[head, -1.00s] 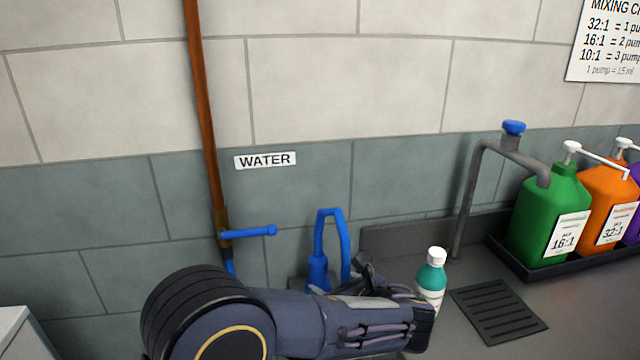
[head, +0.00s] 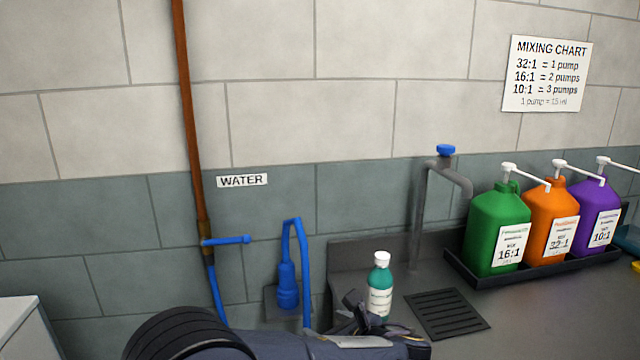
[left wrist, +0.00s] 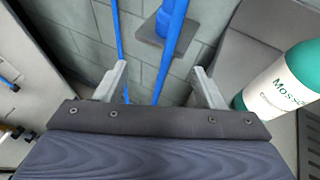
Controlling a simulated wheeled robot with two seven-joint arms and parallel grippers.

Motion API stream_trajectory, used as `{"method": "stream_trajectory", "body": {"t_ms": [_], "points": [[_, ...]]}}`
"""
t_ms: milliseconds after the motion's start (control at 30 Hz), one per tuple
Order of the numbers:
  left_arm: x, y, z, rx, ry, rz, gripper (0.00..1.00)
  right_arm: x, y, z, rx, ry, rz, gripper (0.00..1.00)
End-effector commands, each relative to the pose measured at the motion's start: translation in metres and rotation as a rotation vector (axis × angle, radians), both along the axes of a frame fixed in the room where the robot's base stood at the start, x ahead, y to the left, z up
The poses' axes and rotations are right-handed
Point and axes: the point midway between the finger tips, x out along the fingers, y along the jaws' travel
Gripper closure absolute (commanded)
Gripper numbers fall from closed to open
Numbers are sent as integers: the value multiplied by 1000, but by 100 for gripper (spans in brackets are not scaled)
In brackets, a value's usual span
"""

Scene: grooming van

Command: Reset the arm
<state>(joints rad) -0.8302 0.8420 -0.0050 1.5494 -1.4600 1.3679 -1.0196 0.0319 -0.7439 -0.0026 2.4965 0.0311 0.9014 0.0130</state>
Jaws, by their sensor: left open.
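My left arm comes in along the bottom of the head view, and its gripper (head: 360,312) is at the left end of the counter, beside a teal bottle with a white cap (head: 380,285). In the left wrist view the two fingers (left wrist: 160,85) are apart with nothing held between them. The teal bottle (left wrist: 285,82) stands to the right of the fingers there, apart from them. Blue hose shows behind the gap between the fingers. My right gripper is not in view.
Green (head: 497,230), orange (head: 550,222) and purple (head: 597,212) pump jugs stand in a black tray (head: 480,282) at right. A grey tap (head: 418,210) rises behind a drain grate (head: 447,313). A blue hose nozzle (head: 288,288) hangs by the wall, left of the counter.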

Motion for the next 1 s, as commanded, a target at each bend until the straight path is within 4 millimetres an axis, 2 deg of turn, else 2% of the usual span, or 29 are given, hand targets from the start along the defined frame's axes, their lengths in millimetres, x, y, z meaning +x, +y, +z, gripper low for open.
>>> {"method": "stream_trajectory", "body": {"t_ms": [333,567,667,800,900,1000], "points": [[-14,69,11,-228,45,194,37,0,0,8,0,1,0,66],[-48,140,20,-516,69,448,37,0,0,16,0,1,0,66],[-76,176,24,-698,69,615,37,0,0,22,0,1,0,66],[-138,224,28,-1040,38,945,37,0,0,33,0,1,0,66],[-185,242,31,-1299,-11,1201,37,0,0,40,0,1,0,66],[-227,247,34,-1552,-78,1456,37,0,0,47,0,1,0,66]]}}
